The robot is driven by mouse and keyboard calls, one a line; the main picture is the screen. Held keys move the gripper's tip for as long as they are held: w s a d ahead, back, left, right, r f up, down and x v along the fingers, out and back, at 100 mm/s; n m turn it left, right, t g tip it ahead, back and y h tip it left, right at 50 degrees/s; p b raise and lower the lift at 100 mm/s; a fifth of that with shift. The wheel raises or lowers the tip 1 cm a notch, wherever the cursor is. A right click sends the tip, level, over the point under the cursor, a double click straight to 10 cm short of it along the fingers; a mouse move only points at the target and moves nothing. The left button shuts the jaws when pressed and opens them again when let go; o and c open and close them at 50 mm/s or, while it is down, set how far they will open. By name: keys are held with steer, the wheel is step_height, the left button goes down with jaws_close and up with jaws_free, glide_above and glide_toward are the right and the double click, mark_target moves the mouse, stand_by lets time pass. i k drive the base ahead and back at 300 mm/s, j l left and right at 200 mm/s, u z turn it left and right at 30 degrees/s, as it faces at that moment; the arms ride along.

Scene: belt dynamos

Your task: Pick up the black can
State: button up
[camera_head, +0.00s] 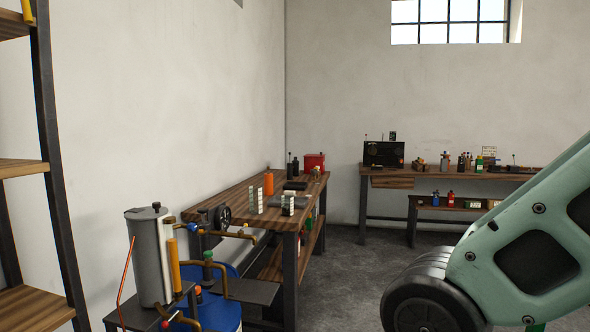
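I cannot make out for certain which thing is the black can. Small dark upright containers (294,168) stand at the far end of the left workbench (233,206). A dark container with a pale label (288,204) stands nearer on the same bench. More small dark bottles (464,162) stand on the back workbench (405,172). All are small and far off. My gripper is out of view; only a pale green part of my arm shows at the lower right.
A grey cylinder with pipes (146,255) and a blue drum (218,305) stand at the front left. A wooden shelf rack (58,200) is at the left edge. An orange cylinder (268,184) and red box (315,162) sit on the left bench. Grey floor (350,270) is open in the middle.

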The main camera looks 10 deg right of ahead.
mark_target(296, 163)
steer(key=i+l+z, duration=0.15)
steer(key=i+z, duration=0.3)
steer(key=i, duration=0.45)
steer(key=i+z, duration=0.1)
steer(key=i, duration=3.8)
steer(key=i+u, duration=0.15)
steer(key=i, duration=0.3)
steer(key=i+l+u, duration=0.15)
steer(key=i, duration=0.3)
steer(key=i+l+u, duration=0.15)
steer(key=i, duration=0.3)
steer(key=i+l+u, duration=0.15)
steer(key=i, duration=0.25)
steer(key=i+l+u, duration=0.7)
steer(key=i+j, duration=0.05)
steer(key=i, duration=0.05)
